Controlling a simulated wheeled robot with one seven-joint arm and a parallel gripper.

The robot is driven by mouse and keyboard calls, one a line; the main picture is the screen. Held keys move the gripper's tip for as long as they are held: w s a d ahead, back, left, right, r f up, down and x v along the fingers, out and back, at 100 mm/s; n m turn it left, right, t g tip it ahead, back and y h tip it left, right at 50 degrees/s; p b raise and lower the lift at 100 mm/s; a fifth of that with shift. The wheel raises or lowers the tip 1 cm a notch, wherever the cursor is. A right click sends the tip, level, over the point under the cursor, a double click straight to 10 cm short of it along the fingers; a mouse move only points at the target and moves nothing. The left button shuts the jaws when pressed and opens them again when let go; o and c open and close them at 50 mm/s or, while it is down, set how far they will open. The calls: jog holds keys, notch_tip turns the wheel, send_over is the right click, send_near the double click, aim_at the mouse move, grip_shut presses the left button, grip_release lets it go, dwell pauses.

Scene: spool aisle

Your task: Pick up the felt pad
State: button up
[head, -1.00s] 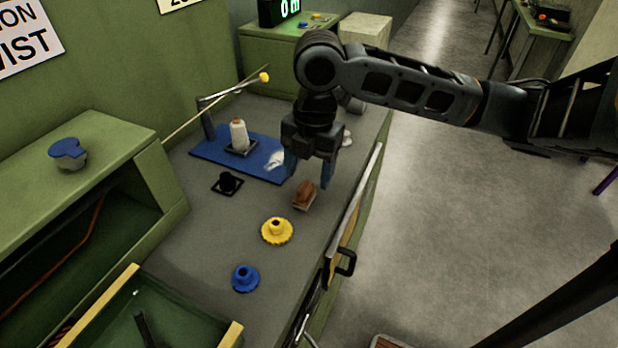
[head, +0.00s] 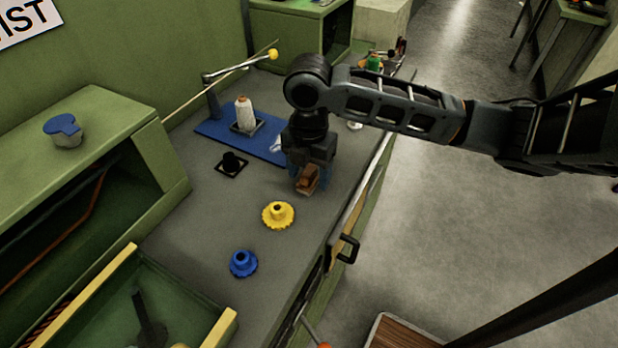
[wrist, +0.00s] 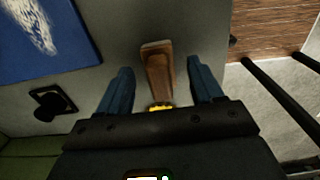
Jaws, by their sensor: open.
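The felt pad (head: 307,180) looks like a brown wooden block with a pale grey edge under it, resting on the grey bench top. In the wrist view the felt pad (wrist: 157,69) lies lengthwise between the two blue fingers. My gripper (head: 308,184) points down at the pad and is open. In the wrist view my gripper (wrist: 160,68) has a finger on each side of the pad, with a visible gap on both sides. The head view shows part of the pad in front of the gripper; its far side is hidden.
A yellow gear-edged knob (head: 278,215) and a blue one (head: 243,263) stand nearer on the bench. A black round piece on a square base (head: 232,163) is to the left. A white spool (head: 244,113) stands on a blue board (head: 212,129) behind. A drawer handle (head: 348,250) projects at the bench's right edge.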

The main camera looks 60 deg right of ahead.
aim_at(308, 170)
jog(key=shift+c, duration=0.4)
jog(key=c, duration=1.1)
jog(key=shift+o, duration=0.2)
jog(key=shift+r, duration=0.1)
jog(key=shift+r, duration=0.7)
notch_tip(308, 170, up, 3)
jog(key=shift+f, duration=0.15)
jog(key=s+d+r, duration=0.6)
jog(key=s+d, duration=0.1)
jog(key=d, duration=0.2)
jog(key=shift+s+r, duration=0.15)
jog(key=shift+r, duration=0.2)
